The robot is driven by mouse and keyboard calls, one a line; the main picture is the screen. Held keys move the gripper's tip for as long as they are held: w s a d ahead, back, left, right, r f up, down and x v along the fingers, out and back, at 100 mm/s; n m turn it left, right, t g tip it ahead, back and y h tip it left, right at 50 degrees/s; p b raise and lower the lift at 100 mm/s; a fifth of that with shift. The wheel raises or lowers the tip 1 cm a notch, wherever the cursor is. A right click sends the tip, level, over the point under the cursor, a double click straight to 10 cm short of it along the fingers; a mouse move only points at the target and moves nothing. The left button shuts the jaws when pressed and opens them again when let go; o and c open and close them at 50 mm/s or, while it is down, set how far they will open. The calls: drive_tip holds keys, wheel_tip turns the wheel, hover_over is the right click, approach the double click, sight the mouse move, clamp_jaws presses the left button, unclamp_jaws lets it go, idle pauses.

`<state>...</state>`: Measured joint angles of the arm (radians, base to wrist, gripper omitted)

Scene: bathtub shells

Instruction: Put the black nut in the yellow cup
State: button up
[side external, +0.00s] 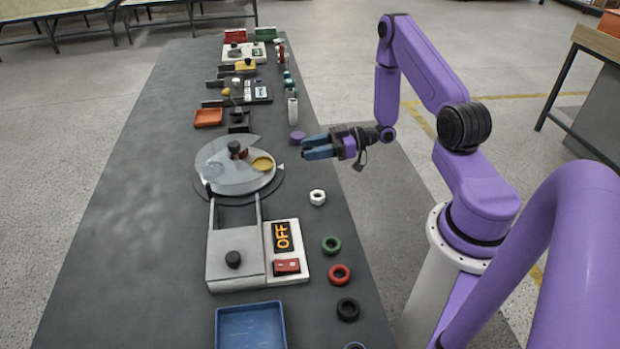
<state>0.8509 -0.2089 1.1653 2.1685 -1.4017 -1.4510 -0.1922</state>
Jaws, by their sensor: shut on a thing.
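A shallow round yellow cup (262,164) sits on the right side of a pale, see-through turntable (232,180) at mid-table. My gripper (304,149) is above the table's right edge, right of the turntable and apart from the yellow cup. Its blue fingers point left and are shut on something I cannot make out. A small purple piece (297,137) shows just behind the fingertips; I cannot tell whether it touches them.
White (317,197), green (331,245) and red (340,274) nuts line the right edge. A control box (240,245) reading OFF stands before the turntable, with a blue tray (250,307) nearer. More devices and an orange tray (208,117) are behind. The table's left side is clear.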

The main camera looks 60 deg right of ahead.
sight(313, 180)
drive_tip(key=shift+f, duration=4.4)
drive_tip(key=shift+f, duration=0.15)
drive_tip(key=o, duration=1)
